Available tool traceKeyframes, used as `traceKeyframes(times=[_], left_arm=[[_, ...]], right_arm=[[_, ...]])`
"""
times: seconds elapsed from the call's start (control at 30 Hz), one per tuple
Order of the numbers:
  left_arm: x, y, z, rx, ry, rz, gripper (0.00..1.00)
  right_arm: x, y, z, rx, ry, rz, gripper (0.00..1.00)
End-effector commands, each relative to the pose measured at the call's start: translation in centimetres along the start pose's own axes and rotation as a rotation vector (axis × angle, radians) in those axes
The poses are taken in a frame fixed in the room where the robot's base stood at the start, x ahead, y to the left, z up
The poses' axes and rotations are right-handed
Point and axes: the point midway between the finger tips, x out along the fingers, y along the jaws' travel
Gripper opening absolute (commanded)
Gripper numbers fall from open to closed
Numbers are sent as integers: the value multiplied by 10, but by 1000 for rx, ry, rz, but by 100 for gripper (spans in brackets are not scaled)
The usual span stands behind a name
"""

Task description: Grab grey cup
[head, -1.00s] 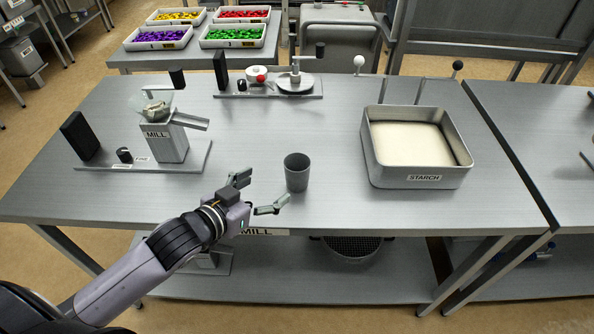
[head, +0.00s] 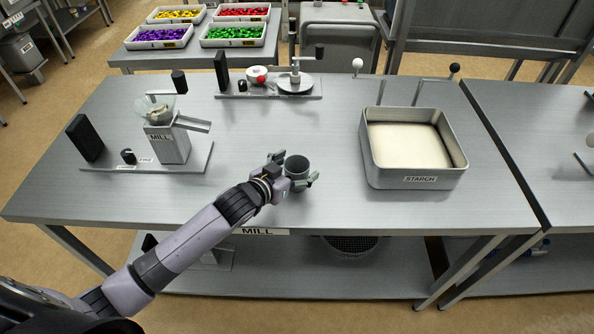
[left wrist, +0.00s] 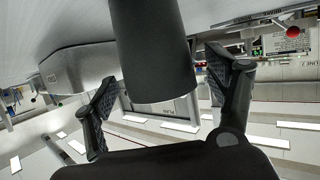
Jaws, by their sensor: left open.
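The grey cup (head: 297,166) stands upright on the metal table in the head view. My left gripper (head: 294,169) is at the cup with one finger on each side of it. Its fingers are open, and the gripper's body hides the lower front of the cup. In the left wrist view the cup (left wrist: 152,50) is large and dark, between the two spread fingers (left wrist: 168,95). A gap shows between the cup and at least the left finger there. My right gripper is not in view.
The starch tray (head: 416,181) stands right of the cup. The mill (head: 168,145) stands to the left on its base plate. A second device with a round plate (head: 294,83) is behind. The table (head: 240,135) is clear around the cup.

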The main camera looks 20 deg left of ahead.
Motion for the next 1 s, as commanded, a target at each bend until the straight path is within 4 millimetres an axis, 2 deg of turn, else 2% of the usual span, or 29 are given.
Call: traceKeyframes(times=[0.1, 0.33, 1.0], left_arm=[[7, 0, 0, 1, 1, 1, 78], [7, 0, 0, 1, 0, 1, 78], [7, 0, 0, 0, 0, 1, 33]], right_arm=[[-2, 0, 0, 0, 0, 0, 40], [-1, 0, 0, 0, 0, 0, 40], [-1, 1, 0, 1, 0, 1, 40]])
